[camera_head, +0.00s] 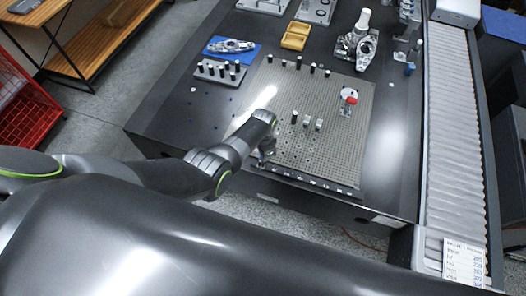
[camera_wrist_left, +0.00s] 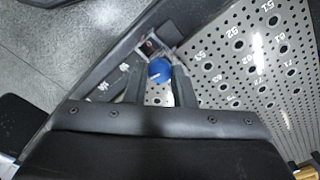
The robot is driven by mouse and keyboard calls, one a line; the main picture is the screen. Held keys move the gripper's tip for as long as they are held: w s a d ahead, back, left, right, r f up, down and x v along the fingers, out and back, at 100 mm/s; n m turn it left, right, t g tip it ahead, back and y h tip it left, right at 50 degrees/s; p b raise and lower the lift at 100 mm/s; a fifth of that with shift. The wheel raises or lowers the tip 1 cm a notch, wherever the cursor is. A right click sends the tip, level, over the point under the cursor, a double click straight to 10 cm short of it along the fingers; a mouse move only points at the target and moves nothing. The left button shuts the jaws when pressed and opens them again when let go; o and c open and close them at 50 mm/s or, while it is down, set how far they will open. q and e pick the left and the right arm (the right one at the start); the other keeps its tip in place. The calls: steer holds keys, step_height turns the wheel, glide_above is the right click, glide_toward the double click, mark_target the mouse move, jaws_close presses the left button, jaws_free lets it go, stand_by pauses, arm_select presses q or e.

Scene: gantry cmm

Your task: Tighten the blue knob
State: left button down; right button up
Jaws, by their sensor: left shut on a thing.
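The blue knob (camera_wrist_left: 160,70) shows in the left wrist view, at the edge of the perforated plate, with a light mark on its face. My left gripper (camera_wrist_left: 158,85) is around it, with one finger on each side, shut on the knob. In the head view my left gripper (camera_head: 266,152) is at the near left corner of the perforated plate (camera_head: 335,160). The knob is hidden there behind my gripper and wrist. My right gripper does not show in either view.
Small posts and blocks (camera_head: 307,121) stand on the plate, with a red-and-white piece (camera_head: 348,100) farther right. A roller conveyor (camera_head: 453,130) runs along the right.

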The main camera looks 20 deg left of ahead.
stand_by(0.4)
arm_select(q)
steer(key=c, duration=1.2)
jaws_free()
steer(key=shift+r, duration=0.1)
steer(key=shift+r+p, duration=0.4)
steer(key=shift+r, duration=0.25)
step_height(320, 180, up, 16)
steer(key=shift+p, duration=0.45)
